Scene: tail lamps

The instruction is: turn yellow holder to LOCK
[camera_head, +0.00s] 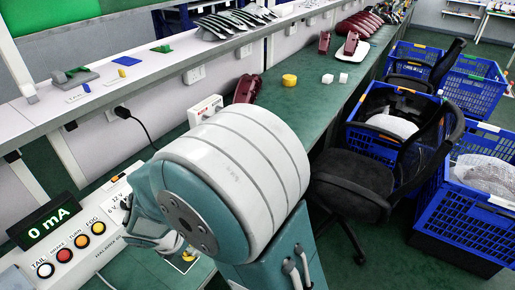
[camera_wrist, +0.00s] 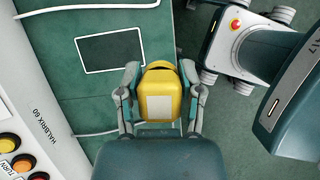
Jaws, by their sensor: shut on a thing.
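The yellow holder (camera_wrist: 160,80) sits between the two fingers of my gripper (camera_wrist: 161,100) in the wrist view. It is a rounded yellow block with a pale square on its face. The fingers press on its left and right sides. In the head view my gripper (camera_head: 178,250) is at the lower left, and my arm covers most of it. A small bit of the yellow holder (camera_head: 184,264) shows below the fingers. No LOCK mark is readable in either view, so I cannot tell how far the holder is turned.
A test box with a 0 mA display (camera_head: 48,222) and several coloured buttons stands left of my gripper. A white-outlined dark rectangle (camera_wrist: 110,50) lies on the green bench. A yellow round piece (camera_head: 289,80) and white cubes lie farther back. A chair (camera_head: 355,185) and blue crates stand right.

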